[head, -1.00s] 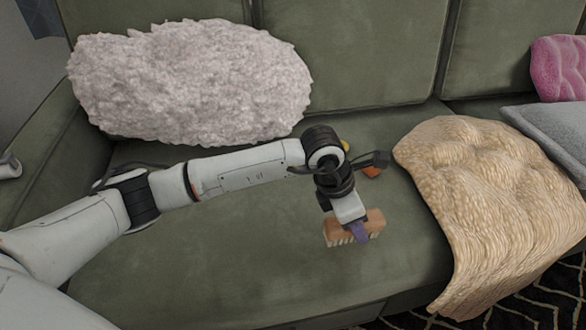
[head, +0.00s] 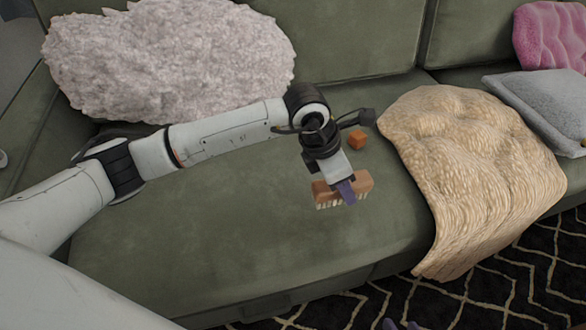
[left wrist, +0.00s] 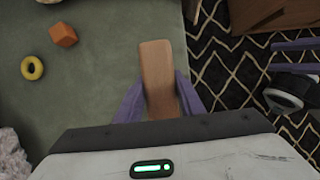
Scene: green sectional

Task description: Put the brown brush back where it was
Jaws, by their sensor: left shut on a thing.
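The brown brush (head: 326,194) has a wooden back and pale bristles facing down. My left gripper (head: 345,190) is shut on it, with purple fingers on both sides. In the left wrist view the wooden back of the brush (left wrist: 157,70) shows between the fingers, near the sofa's front edge. I cannot tell whether the bristles touch the seat (head: 240,230). My right gripper (head: 402,325) shows only as purple fingertips at the bottom edge of the head view. In the left wrist view its two fingers (left wrist: 297,57) stand apart, empty.
An orange cube (head: 357,140) and a yellow ring (left wrist: 32,68) lie on the seat behind the brush. A beige blanket (head: 480,160) drapes over the seat to the right. A fluffy pillow (head: 170,60) leans at the back left. A patterned rug (head: 510,265) lies in front.

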